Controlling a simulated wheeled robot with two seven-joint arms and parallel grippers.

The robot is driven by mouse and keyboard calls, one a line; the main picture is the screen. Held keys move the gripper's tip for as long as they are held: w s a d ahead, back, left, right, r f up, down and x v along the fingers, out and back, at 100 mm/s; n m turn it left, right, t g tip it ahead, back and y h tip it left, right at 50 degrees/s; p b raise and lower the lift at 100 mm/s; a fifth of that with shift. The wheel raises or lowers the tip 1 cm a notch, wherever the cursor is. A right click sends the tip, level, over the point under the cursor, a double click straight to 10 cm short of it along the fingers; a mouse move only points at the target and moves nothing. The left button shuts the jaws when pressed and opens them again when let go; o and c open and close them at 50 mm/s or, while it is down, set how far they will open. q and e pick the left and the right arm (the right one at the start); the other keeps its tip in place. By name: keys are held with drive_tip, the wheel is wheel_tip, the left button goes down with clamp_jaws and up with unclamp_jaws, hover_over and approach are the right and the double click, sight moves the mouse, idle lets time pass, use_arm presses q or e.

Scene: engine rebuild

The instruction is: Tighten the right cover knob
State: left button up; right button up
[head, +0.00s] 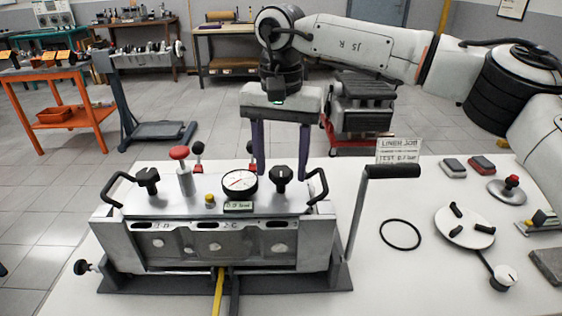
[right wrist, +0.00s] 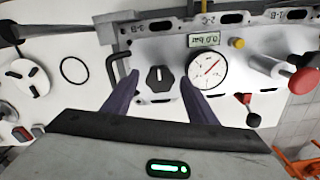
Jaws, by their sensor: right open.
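The right cover knob (head: 281,174) is black and sits on the top plate of the grey test fixture (head: 170,208), right of the round dial gauge (head: 239,183). My right gripper (head: 282,172) hangs over the fixture, fingers pointing down, open, with one finger toward each side of the knob. In the right wrist view the knob (right wrist: 160,79) shows between the two fingertips (right wrist: 158,88), with visible gaps on both sides; I cannot tell the exact height. The left cover knob (head: 147,176) is black, at the plate's other end. My left gripper is not in view.
A crank handle (head: 392,171) rises at the fixture's right end. A red-topped post (head: 179,153) stands left of the gauge. A black ring (head: 400,234) and a white disc tool (head: 464,227) lie on the white table. A sign (head: 399,150) stands behind.

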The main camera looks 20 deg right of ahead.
drive_tip(key=c, duration=1.1)
